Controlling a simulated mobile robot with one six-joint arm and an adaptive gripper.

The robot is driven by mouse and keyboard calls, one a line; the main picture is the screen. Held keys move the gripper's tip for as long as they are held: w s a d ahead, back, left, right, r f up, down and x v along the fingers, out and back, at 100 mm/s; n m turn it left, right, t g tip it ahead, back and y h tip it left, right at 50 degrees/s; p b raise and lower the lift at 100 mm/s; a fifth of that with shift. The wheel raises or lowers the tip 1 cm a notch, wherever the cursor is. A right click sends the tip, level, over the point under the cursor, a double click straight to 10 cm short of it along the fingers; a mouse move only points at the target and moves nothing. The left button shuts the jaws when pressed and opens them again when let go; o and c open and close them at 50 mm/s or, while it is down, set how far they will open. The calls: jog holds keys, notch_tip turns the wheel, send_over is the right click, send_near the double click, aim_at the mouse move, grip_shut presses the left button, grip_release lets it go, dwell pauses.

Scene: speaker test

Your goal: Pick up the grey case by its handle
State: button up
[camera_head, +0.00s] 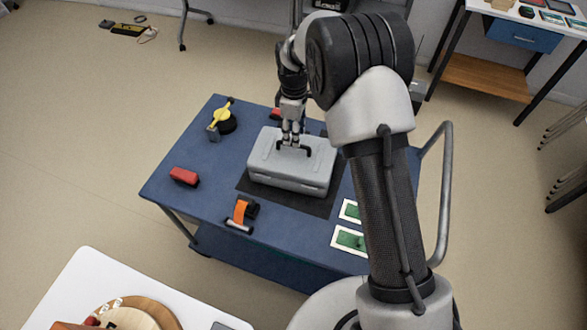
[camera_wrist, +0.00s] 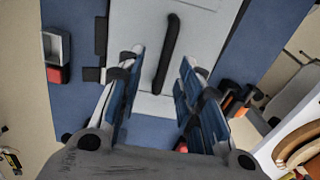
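The grey case (camera_head: 288,172) lies flat on a dark mat (camera_head: 328,200) on the blue cart. Its black handle (camera_head: 294,149) stands on top; in the wrist view the handle (camera_wrist: 170,45) is a dark bar over the pale lid. My gripper (camera_head: 291,140) points down just over the handle. In the wrist view my gripper (camera_wrist: 158,64) is open, with one finger on each side of the handle's line and a gap to both. I cannot tell whether the fingertips reach down to the handle's height.
On the blue cart (camera_head: 165,190) are a red block (camera_head: 184,176), a yellow-and-black tool (camera_head: 225,118), an orange-and-black item (camera_head: 242,212) and green cards (camera_head: 348,241). A white table (camera_head: 95,275) stands at the front left. My arm covers the cart's right side.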

jog(key=f, duration=0.2)
jog(key=f+b, duration=0.1)
jog(key=f, duration=0.1)
jog(key=f+b, duration=0.1)
jog(key=shift+s+a+f, duration=0.1)
jog(key=shift+s+f, duration=0.15)
jog(key=shift+f, duration=0.15)
jog(key=shift+r, duration=0.1)
jog(key=shift+c, duration=0.5)
grip_shut()
jog(key=shift+w+r, duration=0.15)
